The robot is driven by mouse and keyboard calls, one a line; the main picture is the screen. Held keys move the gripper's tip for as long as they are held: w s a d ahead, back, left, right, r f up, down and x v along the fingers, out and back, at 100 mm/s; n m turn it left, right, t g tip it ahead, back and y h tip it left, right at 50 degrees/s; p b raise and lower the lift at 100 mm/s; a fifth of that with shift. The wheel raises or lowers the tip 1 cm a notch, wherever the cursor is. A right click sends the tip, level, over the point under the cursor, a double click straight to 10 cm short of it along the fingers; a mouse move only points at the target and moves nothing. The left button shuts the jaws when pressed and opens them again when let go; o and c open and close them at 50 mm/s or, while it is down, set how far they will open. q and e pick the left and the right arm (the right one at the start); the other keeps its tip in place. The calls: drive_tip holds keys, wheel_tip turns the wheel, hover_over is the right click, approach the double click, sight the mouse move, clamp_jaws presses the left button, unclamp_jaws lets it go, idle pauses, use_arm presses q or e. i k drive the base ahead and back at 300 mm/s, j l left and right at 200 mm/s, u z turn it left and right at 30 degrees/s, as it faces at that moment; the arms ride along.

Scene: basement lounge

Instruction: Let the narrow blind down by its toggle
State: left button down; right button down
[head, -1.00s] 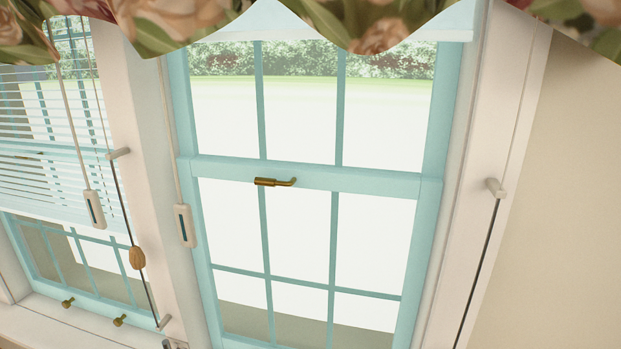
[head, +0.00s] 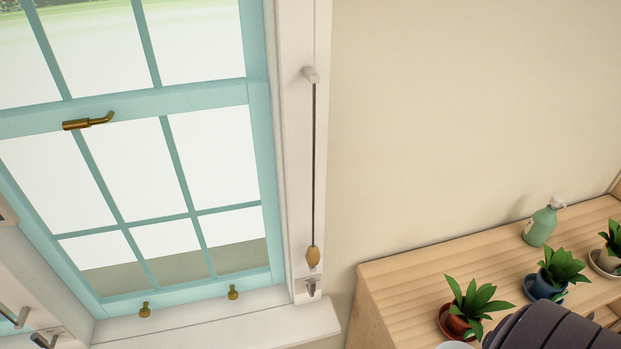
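The wooden toggle (head: 312,256) hangs at the lower end of a thin dark cord (head: 314,160) on the white right-hand frame of the teal window (head: 150,95). The cord runs down from a pale peg (head: 311,75) high on that frame. A small metal hook or cleat (head: 311,288) sits just below the toggle. The blind itself does not show in this view; the visible panes are uncovered. Neither of my grippers can be made out.
A white sill (head: 220,325) runs under the window. At lower right a wooden cabinet top (head: 415,275) holds a green spray bottle (head: 541,223) and several potted plants, one in a blue pot (head: 546,286). A dark ridged shape (head: 550,335) covers the bottom edge. The wall beside the toggle is bare.

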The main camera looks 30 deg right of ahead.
sight(312, 255)
drive_tip(key=z, duration=1.05)
